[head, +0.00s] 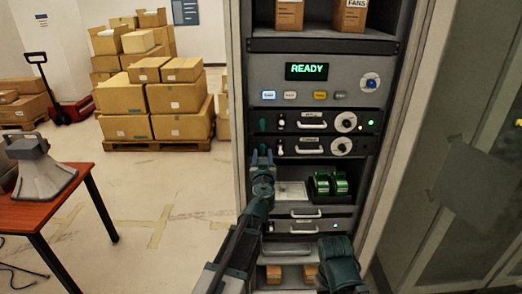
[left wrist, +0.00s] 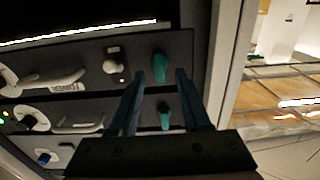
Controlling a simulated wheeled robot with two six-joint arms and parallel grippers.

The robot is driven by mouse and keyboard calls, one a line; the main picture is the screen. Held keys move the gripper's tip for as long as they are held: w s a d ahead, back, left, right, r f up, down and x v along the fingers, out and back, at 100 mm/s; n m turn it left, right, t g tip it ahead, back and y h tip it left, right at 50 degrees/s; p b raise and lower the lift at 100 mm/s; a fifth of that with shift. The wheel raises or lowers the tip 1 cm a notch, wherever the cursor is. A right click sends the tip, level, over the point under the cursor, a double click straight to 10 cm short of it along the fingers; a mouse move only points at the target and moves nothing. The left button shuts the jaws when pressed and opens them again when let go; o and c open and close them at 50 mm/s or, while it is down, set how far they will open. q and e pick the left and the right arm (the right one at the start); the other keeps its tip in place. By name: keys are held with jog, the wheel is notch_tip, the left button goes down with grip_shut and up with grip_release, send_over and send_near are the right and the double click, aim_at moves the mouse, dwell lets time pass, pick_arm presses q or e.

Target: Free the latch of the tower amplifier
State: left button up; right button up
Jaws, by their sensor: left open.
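Two black amplifier units sit one above the other in the rack, the upper one (head: 285,122) and the lower one (head: 290,147). Each has a green latch at its left end, a white handle and a round dial. Their labels are too small to read, so I cannot tell which is the tower amplifier. My left gripper (head: 262,158) is open at the lower unit's left end. In the left wrist view, which is upside down, the lower unit's green latch (left wrist: 158,66) shows between the fingertips of my left gripper (left wrist: 160,74); contact is unclear. The upper unit's latch (left wrist: 164,115) shows further down.
A panel reading READY (head: 307,71) with several buttons is above the units. A black holder with green items (head: 330,184) stands on the shelf below. The rack's left post (head: 237,110) is close to my left gripper. A table with a grey horn (head: 42,170) stands left.

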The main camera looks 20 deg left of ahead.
aim_at(263, 149)
pick_arm(q)
jog(key=x, duration=0.2)
jog(key=shift+w, duration=0.3)
jog(key=shift+s, duration=0.1)
grip_shut()
